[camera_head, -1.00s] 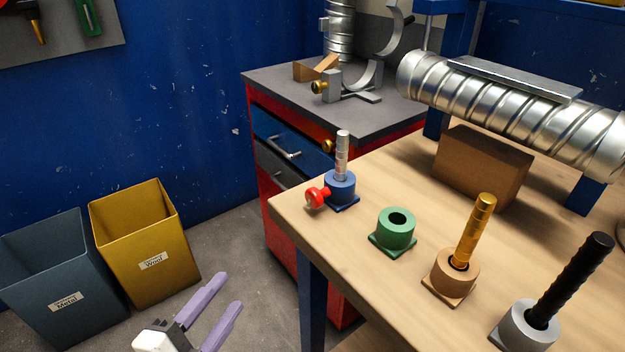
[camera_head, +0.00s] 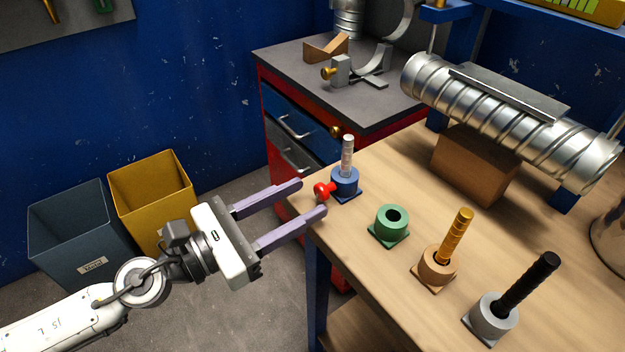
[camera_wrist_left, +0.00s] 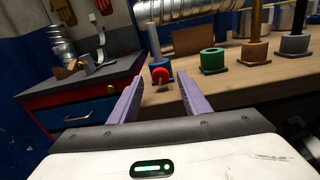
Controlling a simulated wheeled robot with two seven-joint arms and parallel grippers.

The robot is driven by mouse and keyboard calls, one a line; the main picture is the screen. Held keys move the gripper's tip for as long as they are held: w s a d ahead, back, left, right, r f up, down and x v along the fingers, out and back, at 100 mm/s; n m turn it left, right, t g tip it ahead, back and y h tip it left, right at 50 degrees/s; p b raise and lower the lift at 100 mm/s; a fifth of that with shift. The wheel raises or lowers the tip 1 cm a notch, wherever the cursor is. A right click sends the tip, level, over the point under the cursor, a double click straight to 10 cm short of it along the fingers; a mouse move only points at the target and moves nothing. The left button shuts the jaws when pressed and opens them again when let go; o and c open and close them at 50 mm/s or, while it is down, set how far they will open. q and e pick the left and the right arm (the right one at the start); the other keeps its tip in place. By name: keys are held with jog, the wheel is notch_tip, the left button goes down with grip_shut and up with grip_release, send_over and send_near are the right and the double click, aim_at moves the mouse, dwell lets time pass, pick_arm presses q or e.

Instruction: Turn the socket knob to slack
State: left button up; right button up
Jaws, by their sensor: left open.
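The socket knob (camera_head: 322,190) is red and sticks out from the left side of a blue socket (camera_head: 345,183) at the table's left corner. A silver ribbed rod (camera_head: 347,155) stands upright in that socket. My left gripper (camera_head: 313,197) is open, with its two purple fingers pointing at the knob and their tips close to it. In the left wrist view the red knob (camera_wrist_left: 160,73) shows between the two fingers, a little beyond their tips. Nothing is between the fingers. My right gripper is not in view.
Green (camera_head: 389,224), tan (camera_head: 436,267) and grey (camera_head: 492,318) sockets stand along the wooden table (camera_head: 375,310). A spiral duct (camera_head: 510,120) rests on a brown block (camera_head: 474,163) behind. A red cabinet (camera_head: 268,135) and yellow bin (camera_head: 150,190) stand to the left.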

aim_at(317, 193)
pick_arm(q)
jog(key=x, duration=0.3)
jog(key=shift+p, duration=0.3)
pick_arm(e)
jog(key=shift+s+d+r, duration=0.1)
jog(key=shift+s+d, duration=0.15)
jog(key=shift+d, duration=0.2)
pick_arm(q)
jog(key=shift+c, duration=0.3)
jog(key=c, duration=1)
jog(key=n+p, duration=0.1)
jog(key=n, duration=0.2)
jog(key=shift+r, duration=0.1)
jog(key=shift+n+p, duration=0.45)
jog(key=shift+n, duration=1.05)
jog(key=o, duration=1.1)
jog(key=shift+c, duration=0.2)
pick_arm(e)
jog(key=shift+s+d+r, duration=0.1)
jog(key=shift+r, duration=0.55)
